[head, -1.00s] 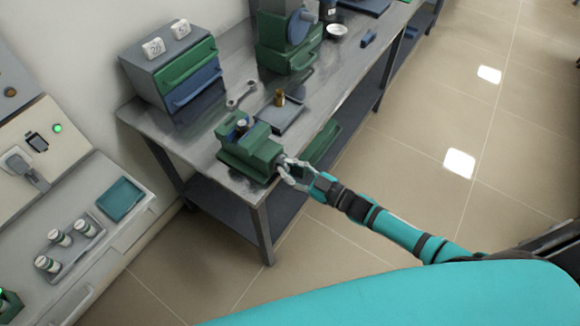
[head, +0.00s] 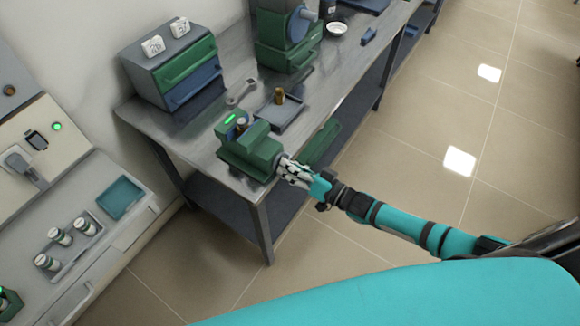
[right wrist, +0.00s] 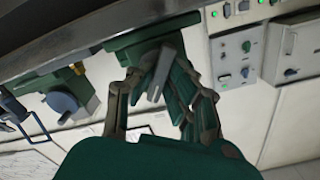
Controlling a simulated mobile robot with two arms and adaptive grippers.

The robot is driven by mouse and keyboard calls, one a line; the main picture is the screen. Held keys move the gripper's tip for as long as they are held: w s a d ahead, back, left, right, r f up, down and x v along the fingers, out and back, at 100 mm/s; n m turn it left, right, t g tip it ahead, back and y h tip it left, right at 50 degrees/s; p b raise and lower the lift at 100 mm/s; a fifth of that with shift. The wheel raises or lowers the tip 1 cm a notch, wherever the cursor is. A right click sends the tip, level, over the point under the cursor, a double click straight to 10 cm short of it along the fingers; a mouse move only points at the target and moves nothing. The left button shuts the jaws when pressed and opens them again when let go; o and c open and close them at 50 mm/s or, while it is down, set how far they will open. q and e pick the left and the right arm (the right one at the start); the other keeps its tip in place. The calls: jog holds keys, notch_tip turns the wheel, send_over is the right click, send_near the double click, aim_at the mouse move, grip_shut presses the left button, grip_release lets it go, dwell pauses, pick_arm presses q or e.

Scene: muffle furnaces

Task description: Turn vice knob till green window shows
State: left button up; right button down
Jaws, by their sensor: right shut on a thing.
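The green vice (head: 251,152) sits at the near corner of the grey workbench, and it also shows in the right wrist view (right wrist: 145,40). A bright green window (head: 230,118) shows on its top, near a brass-coloured piece (head: 241,124) in the jaws. My right gripper (head: 285,168) is at the vice's front end, shut on the vice knob, which the fingers mostly hide in the head view. In the right wrist view a grey bar of the knob (right wrist: 159,75) shows between the fingers. My left gripper is not in view.
A small tray (head: 281,117) with a brass piece and a wrench (head: 240,92) lie behind the vice. A drawer cabinet (head: 172,65) stands at the back left. A side counter with a vial rack (head: 73,252) is at left. Open tiled floor lies to the right.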

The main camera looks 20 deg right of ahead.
jog(key=shift+m, duration=0.7)
jog(key=c, duration=1.3)
grip_release()
jog(key=v, duration=1.2)
jog(key=shift+d, duration=0.1)
